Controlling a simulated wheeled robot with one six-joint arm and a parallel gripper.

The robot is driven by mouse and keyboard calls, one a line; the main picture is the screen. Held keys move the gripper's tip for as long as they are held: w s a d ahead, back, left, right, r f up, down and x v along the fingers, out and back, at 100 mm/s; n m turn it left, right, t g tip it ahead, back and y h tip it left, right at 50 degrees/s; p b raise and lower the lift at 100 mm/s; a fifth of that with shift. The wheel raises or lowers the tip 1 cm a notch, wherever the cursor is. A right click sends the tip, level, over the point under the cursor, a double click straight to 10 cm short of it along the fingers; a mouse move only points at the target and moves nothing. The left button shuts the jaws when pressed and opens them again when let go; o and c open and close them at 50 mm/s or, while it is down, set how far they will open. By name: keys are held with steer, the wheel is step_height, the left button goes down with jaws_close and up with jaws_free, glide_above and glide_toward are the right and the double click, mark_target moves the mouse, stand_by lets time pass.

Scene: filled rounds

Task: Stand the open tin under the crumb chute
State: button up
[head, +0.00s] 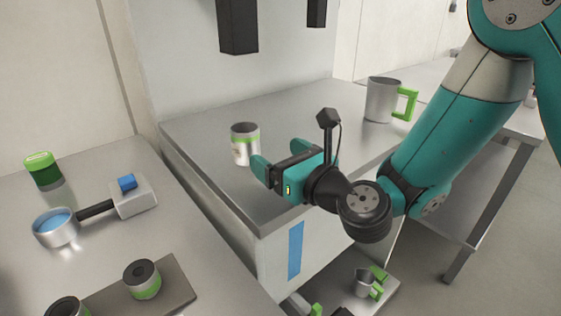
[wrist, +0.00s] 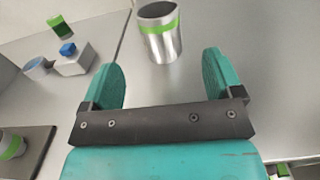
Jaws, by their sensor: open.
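The open tin (head: 245,146), silver with a green band and a dark open top, stands upright on the raised metal counter. It also shows in the wrist view (wrist: 163,44), just beyond my fingertips and roughly midway between them. My gripper (head: 277,156) is open and empty, its fingers pointing toward the tin. In the wrist view both teal fingers (wrist: 160,72) are spread apart with only counter between them. Two dark square chutes hang above the counter, a larger one (head: 237,28) and a smaller one (head: 316,12). I cannot tell which is the crumb chute.
A metal jug with a green handle (head: 381,100) stands at the counter's right. On the lower left bench are a green-lidded jar (head: 43,171), a blue-filled pan with a block (head: 133,198), and a tray (head: 182,290) with a dark-topped tin (head: 142,280). Counter behind the tin is clear.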

steer(key=shift+s+d, duration=0.3)
steer(key=shift+s, duration=0.1)
steer(key=s+r+n+g, duration=0.1)
steer(key=n, duration=0.2)
steer(key=s+a+r+n+g+y, duration=0.1)
steer(key=s+n+g, duration=0.1)
steer(key=n, duration=0.2)
steer(key=s+r+n+g+y, duration=0.1)
steer(key=s+n+g, duration=0.1)
steer(key=n, duration=0.2)
steer(key=shift+a+r, duration=0.1)
steer(key=shift+a, duration=0.1)
steer(key=s+d+f+n+g+h, duration=0.2)
steer(key=s+d+n+g+h, duration=0.6)
steer(key=s+d+n, duration=0.8)
steer(key=s+n+h, duration=0.1)
steer(key=n, duration=0.7)
steer(key=shift+d+g, duration=0.3)
steer(key=shift+g, duration=0.1)
steer(key=shift+r, duration=0.15)
